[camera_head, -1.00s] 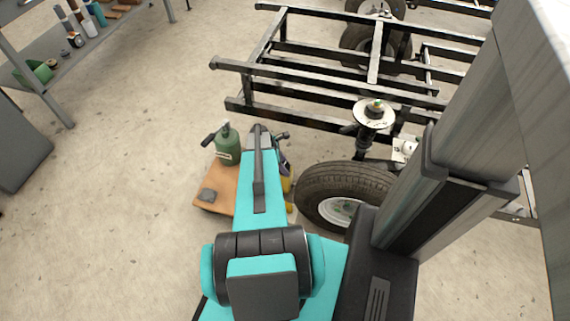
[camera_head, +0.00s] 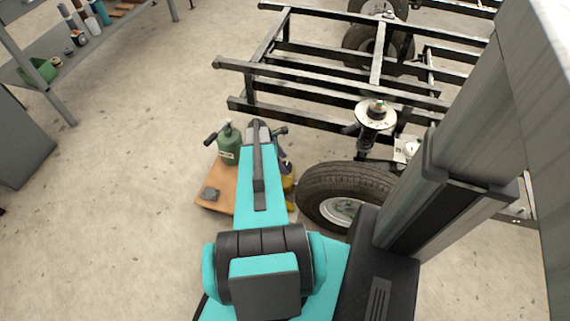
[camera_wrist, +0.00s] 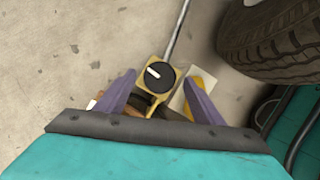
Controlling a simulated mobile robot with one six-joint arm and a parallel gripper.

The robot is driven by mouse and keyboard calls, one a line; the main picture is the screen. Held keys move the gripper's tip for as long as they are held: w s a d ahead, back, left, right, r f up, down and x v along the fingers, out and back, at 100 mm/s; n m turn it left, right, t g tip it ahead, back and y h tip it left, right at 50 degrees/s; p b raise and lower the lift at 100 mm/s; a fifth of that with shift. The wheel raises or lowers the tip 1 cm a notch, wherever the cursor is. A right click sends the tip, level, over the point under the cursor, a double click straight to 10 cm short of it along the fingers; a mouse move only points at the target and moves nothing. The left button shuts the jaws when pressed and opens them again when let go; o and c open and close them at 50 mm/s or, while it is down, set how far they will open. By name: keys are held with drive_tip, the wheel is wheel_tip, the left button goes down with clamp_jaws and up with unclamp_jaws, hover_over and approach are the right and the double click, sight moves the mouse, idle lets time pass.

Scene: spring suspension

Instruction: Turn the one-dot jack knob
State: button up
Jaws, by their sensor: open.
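A round black knob (camera_wrist: 160,77) with a white bar mark sits on a yellow body (camera_wrist: 153,98) in the wrist view. No dots can be made out on it, so I cannot tell whether it is the one-dot knob. My gripper (camera_wrist: 159,75) is open, with its two purple fingers on either side of the knob and visible gaps to it. In the head view my arm hides the knob and most of the gripper; a bit of yellow (camera_head: 288,190) shows beside the arm.
A thin grey rod (camera_wrist: 179,30) runs up from behind the knob. A tyre (camera_head: 345,190) stands close on the right, with a strut (camera_head: 374,115) and a black frame (camera_head: 330,70) beyond. A green canister (camera_head: 228,150) stands on a wooden board (camera_head: 215,190) at left. Open floor lies further left.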

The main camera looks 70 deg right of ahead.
drive_tip(key=p+v, duration=0.1)
drive_tip(key=v, duration=0.9)
drive_tip(key=shift+w+r+p, duration=0.25)
drive_tip(key=shift+r+p, duration=0.05)
drive_tip(key=shift+p, duration=0.05)
drive_tip(key=shift+a, duration=0.1)
drive_tip(key=w+a+f+m, duration=0.1)
drive_tip(key=w+a+f, duration=0.25)
drive_tip(key=a, duration=0.55)
drive_tip(key=w+a+f+y, duration=0.15)
drive_tip(key=w+a, duration=0.35)
drive_tip(key=a, duration=0.5)
drive_tip(key=w+a+f+m, duration=0.1)
drive_tip(key=w+a+f, duration=0.25)
drive_tip(key=a, duration=0.55)
drive_tip(key=s+a+f+m, duration=0.1)
drive_tip(key=s+a, duration=0.2)
drive_tip(key=a, duration=1)
drive_tip(key=s+a+f+m, duration=0.2)
drive_tip(key=s+a, duration=0.2)
drive_tip(key=a, duration=0.9)
drive_tip(key=shift+s+a+g, duration=0.2)
drive_tip(key=shift+a+g, duration=0.05)
drive_tip(key=shift+g, duration=0.15)
drive_tip(key=shift+y, duration=0.25)
drive_tip(key=shift+c, duration=0.2)
